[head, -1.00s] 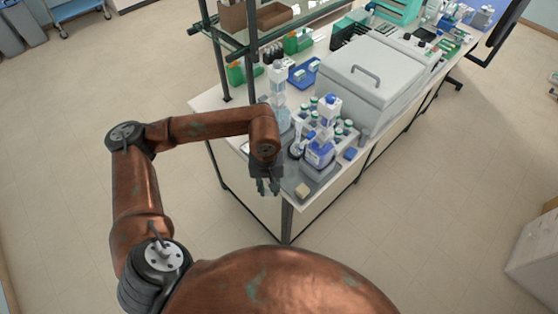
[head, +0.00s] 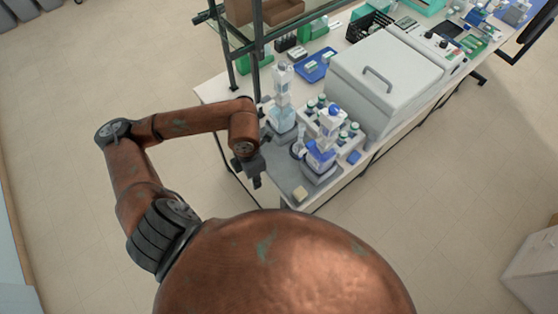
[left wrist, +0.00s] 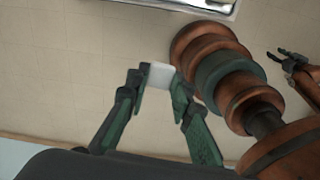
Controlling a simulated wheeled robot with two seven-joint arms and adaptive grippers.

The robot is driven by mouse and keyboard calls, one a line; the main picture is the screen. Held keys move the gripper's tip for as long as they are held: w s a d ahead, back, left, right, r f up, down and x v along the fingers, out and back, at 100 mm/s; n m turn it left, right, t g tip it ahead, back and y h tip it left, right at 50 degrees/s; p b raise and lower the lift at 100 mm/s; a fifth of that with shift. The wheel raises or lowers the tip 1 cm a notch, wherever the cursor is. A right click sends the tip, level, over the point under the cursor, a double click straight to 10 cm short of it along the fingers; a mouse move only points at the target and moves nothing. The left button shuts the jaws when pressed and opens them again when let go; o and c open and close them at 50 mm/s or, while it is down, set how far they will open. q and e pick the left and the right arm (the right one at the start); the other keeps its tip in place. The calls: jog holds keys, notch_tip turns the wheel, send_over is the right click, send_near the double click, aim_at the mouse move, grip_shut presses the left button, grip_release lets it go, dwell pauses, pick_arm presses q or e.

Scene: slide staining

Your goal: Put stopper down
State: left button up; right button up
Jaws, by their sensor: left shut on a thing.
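My left gripper (head: 257,180) hangs just off the bench's near left corner, beside the bottles. In the left wrist view its two green-lined fingers (left wrist: 158,80) are shut on a pale, whitish block-like thing, the stopper (left wrist: 160,74). The stopper cannot be made out in the head view. My right gripper (left wrist: 284,60) shows small at the right edge of the left wrist view, away from the stopper, with its dark fingers apart. It is not in the head view.
A shelf post (head: 257,60) rises at the left. A grey box (head: 385,85) stands behind.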

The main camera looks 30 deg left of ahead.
pick_arm(q)
jog(key=shift+a+n, duration=0.1)
jog(key=shift+n, duration=0.3)
jog(key=shift+w, duration=0.25)
jog(key=w+f+p, duration=0.1)
jog(key=w+f, duration=0.2)
jog(key=w, duration=0.1)
jog(key=w+f+p, duration=0.1)
jog(key=w+f, duration=0.2)
jog(key=w, duration=0.1)
jog(key=w+f+p, duration=0.1)
jog(key=w+f, duration=0.2)
jog(key=w, duration=0.1)
jog(key=shift+w, duration=0.35)
jog(key=shift+w+f, duration=0.25)
jog(key=shift+f, duration=0.1)
notch_tip(320, 180, down, 3)
jog(key=shift+w+r+p, duration=0.1)
jog(key=shift+p, duration=0.7)
jog(key=shift+f, duration=0.35)
jog(key=o, duration=0.7)
jog(key=shift+c, duration=0.2)
jog(key=shift+o, duration=0.4)
